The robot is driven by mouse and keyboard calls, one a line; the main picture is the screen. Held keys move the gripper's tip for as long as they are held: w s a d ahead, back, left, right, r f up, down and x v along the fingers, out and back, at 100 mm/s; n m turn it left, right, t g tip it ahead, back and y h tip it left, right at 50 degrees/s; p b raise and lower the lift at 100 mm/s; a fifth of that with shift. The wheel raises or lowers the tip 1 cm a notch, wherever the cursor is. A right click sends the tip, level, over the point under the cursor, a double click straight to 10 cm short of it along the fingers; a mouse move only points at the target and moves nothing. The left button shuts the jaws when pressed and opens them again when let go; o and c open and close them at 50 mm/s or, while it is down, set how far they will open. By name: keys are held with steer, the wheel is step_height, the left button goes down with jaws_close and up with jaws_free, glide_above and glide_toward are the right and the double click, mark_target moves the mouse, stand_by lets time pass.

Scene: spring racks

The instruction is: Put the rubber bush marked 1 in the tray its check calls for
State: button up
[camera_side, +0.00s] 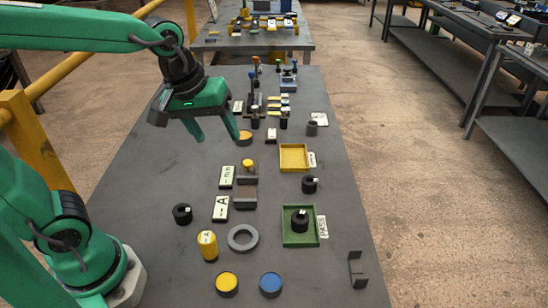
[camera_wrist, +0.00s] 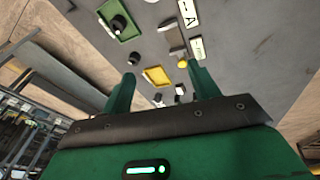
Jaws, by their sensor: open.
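Three black rubber bushes show in the side view, each with a small white tag whose number I cannot read. One bush (camera_side: 300,221) stands in the green tray (camera_side: 286,239) labelled PASS. One bush (camera_side: 309,185) stands on the bench between the green and yellow trays. One bush (camera_side: 182,214) stands at the left. The yellow tray (camera_side: 293,158) is empty; its label is too small to read. My gripper (camera_side: 215,138) is open and empty above the far left of the bench. The wrist view shows its fingers (camera_wrist: 161,72), the green tray (camera_wrist: 136,33) and the yellow tray (camera_wrist: 156,77).
A grey fixture (camera_side: 246,194) with a yellow knob stands mid-bench beside displays marked A (camera_side: 220,208) and mm (camera_side: 226,177). A yellow cylinder (camera_side: 207,246), a grey ring (camera_side: 242,238), yellow and blue discs (camera_side: 271,284) and a grey bracket (camera_side: 357,269) stand nearer. Racks (camera_side: 283,100) crowd the far end.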

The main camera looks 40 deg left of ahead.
steer(key=s+a+m+t, duration=0.2)
steer(key=s+a+m, duration=0.2)
steer(key=s+m, duration=0.2)
steer(key=shift+s+a+m+y, duration=0.15)
steer(key=shift+s+m+y, duration=0.15)
steer(key=shift+s, duration=0.55)
stand_by(0.5)
